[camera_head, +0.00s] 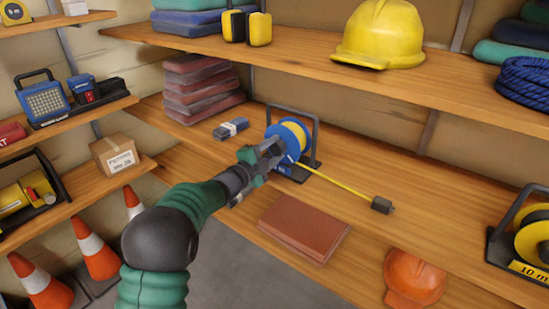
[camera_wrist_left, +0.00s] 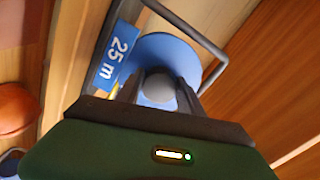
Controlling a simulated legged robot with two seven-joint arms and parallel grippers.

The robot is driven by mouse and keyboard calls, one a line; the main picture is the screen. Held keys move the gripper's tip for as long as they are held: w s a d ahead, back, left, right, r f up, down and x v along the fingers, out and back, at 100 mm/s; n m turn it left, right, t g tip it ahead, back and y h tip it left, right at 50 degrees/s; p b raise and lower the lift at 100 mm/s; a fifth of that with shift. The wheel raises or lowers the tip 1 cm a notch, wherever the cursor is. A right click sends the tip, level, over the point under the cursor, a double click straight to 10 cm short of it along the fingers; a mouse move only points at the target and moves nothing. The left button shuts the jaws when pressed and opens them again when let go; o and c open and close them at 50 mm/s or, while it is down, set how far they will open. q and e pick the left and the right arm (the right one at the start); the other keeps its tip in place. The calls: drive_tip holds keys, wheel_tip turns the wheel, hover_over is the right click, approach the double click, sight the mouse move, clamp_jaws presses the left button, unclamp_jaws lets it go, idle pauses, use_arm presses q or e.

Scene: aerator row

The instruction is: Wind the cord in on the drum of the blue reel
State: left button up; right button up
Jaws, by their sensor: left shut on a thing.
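The blue reel (camera_head: 283,132) stands on the middle shelf in a dark frame (camera_head: 315,140), with yellow cord on its drum (camera_head: 296,131). A length of yellow cord (camera_head: 340,184) runs out to the right along the shelf to a dark plug (camera_head: 382,205). My left gripper (camera_head: 272,152) is at the near face of the reel. In the left wrist view its fingers (camera_wrist_left: 160,95) are shut on a round grey knob (camera_wrist_left: 158,86) in front of the blue disc (camera_wrist_left: 165,52). A blue "25 m" label (camera_wrist_left: 116,57) shows beside it. My right gripper is not in view.
A brown-red slab (camera_head: 304,227) lies at the shelf's front edge, near the cord. A yellow reel (camera_head: 535,240) stands at far right. The upper shelf (camera_head: 300,45) overhangs behind.

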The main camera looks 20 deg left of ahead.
use_arm(q)
drive_tip(key=m+b, duration=0.1)
drive_tip(key=m, duration=0.1)
drive_tip(key=f+m+b, duration=0.1)
drive_tip(key=b, duration=0.1)
drive_tip(key=shift+m, duration=0.4)
drive_tip(key=m+b, duration=0.7)
drive_tip(key=shift+d, duration=0.1)
drive_tip(key=shift+m+b, duration=1)
drive_tip(key=shift+m, duration=0.1)
drive_tip(key=shift+r+m+b, duration=0.2)
drive_tip(key=shift+m+b, duration=0.45)
drive_tip(key=shift+m, duration=0.25)
drive_tip(key=o, duration=1.4)
drive_tip(key=shift+r, duration=0.3)
